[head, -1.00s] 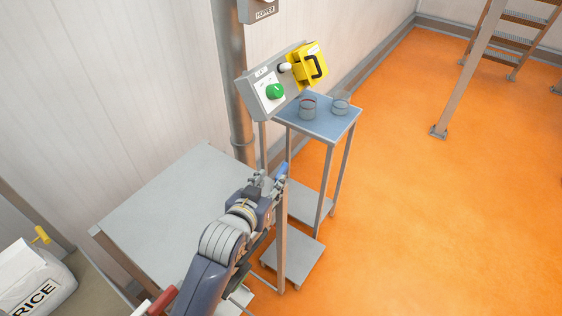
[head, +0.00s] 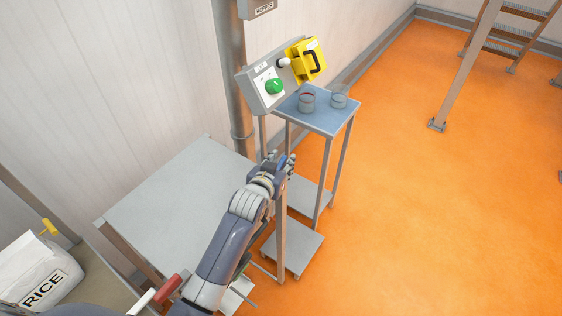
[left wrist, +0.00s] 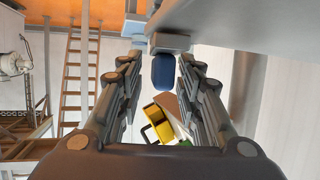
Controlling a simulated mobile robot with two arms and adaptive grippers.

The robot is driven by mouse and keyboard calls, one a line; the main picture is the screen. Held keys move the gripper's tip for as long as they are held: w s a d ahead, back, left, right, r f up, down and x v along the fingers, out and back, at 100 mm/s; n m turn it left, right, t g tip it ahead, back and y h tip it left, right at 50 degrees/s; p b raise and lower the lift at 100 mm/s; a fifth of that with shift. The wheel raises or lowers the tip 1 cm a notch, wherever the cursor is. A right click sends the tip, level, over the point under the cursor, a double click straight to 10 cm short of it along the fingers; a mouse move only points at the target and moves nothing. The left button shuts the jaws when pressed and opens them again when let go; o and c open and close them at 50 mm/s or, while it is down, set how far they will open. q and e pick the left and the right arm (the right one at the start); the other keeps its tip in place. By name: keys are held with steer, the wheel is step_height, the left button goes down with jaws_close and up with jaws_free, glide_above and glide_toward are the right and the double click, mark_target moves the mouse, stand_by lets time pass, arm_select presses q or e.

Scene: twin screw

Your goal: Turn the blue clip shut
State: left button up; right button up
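The blue clip (left wrist: 164,72) shows in the left wrist view as a rounded dark blue piece below a grey metal block (left wrist: 170,42). My left gripper (left wrist: 163,75) is open, with one finger on each side of the clip and visible gaps between them. In the head view my left gripper (head: 280,165) is at the right corner of the grey table, with a bit of the blue clip (head: 283,159) showing among the fingers. The fingers hide most of the clip there. My right gripper is in neither view.
A grey table (head: 170,200) lies left of my left arm. Beyond it stand a small trolley (head: 330,122) with two glass jars and a grey control box (head: 262,95) with a green knob. A rice bag (head: 45,280) is at lower left.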

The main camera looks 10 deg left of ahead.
arm_select(q)
steer(key=shift+c, duration=0.8)
jaws_close()
steer(key=shift+r, duration=0.1)
steer(key=shift+m+h+p, duration=0.6)
steer(key=shift+p, duration=0.05)
steer(key=shift+a+m+h, duration=0.1)
steer(key=shift+m+h, duration=0.3)
steer(key=shift+h, duration=0.2)
steer(key=shift+m+g+h, duration=0.4)
steer(key=shift+m+h, duration=0.1)
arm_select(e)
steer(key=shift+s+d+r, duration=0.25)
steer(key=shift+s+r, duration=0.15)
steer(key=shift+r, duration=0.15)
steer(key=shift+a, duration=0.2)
